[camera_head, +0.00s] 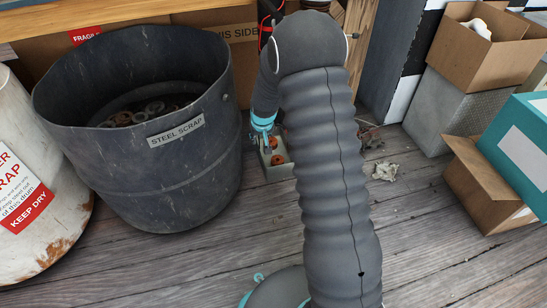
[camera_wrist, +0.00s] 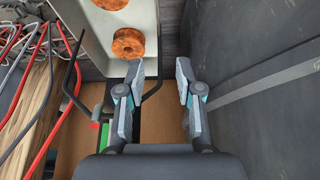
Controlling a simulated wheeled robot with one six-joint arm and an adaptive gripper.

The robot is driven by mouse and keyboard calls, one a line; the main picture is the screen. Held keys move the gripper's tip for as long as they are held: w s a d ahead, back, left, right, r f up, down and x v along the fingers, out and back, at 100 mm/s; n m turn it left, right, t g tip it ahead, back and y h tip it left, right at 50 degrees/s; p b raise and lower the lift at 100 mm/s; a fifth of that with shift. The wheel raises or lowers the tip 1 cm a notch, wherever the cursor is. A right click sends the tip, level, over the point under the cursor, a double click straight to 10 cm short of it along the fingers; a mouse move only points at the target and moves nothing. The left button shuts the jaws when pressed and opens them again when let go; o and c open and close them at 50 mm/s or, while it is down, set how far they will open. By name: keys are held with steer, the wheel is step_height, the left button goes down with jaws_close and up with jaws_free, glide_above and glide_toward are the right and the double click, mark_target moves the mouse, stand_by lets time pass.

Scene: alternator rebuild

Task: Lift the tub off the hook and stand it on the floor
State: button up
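The tub is a small pale grey box holding rust-orange rings. In the head view the tub (camera_head: 268,172) shows beside the scrap bin, partly behind my arm; I cannot tell whether it hangs or touches the floor. In the wrist view the tub (camera_wrist: 90,38) is at the top, with a thin dark wire handle (camera_wrist: 71,88) reaching down from its sides. My gripper (camera_wrist: 158,85) is open, its fingers apart, with the handle's right part close to the left finger. Whether the handle lies between the fingers is unclear. The hook cannot be made out for certain.
A large black steel scrap bin (camera_head: 145,185) stands left of the tub, close to my gripper's right finger in the wrist view. A white drum (camera_head: 30,200) is at far left. Cardboard boxes (camera_head: 485,60) stand right. Red and grey cables (camera_wrist: 35,60) hang beside a wooden post (camera_wrist: 30,110).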

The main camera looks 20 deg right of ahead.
steer(key=x, duration=0.5)
steer(key=shift+f+b, duration=0.1)
steer(key=shift+b, duration=0.2)
jaws_close()
